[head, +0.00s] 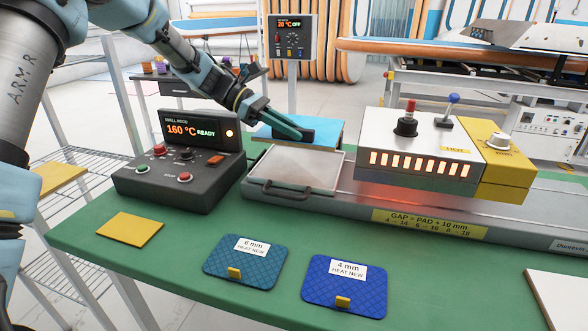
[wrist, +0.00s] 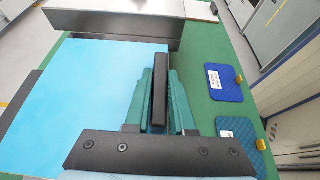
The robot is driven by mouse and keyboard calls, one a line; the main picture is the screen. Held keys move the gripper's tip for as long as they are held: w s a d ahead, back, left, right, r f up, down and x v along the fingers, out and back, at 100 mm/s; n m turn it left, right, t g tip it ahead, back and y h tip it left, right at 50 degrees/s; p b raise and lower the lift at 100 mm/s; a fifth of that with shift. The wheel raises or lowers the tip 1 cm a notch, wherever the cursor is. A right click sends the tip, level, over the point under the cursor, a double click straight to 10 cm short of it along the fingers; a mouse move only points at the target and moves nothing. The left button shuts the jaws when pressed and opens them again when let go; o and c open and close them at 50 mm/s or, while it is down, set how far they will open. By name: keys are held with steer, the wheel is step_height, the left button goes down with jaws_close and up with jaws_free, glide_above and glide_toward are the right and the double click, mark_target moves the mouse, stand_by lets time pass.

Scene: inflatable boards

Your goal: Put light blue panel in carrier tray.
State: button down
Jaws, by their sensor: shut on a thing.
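The light blue panel (head: 325,128) is a flat board with a tan edge, held about level at the back of the carrier tray in the head view. It fills the left of the wrist view (wrist: 85,95). The carrier tray (head: 300,168) is a shallow grey metal tray with a dark front handle. Its bare floor shows in front of the panel. I cannot tell whether panel and tray touch.
A heater unit (head: 415,145) with a glowing underside stands right of the tray on the grey rail. A control box (head: 180,165) reading 160 °C READY stands left. A teal pad (head: 245,265), a blue pad (head: 345,290) and a yellow piece (head: 130,229) lie on the green tabletop.

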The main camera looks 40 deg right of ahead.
mark_target(291, 180)
step_height(291, 180, down, 10)
steer(key=shift+r+p, duration=0.1)
steer(key=shift+p, duration=1)
steer(key=c, duration=0.8)
jaws_free()
steer(key=shift+o, duration=0.2)
steer(key=shift+w, duration=0.1)
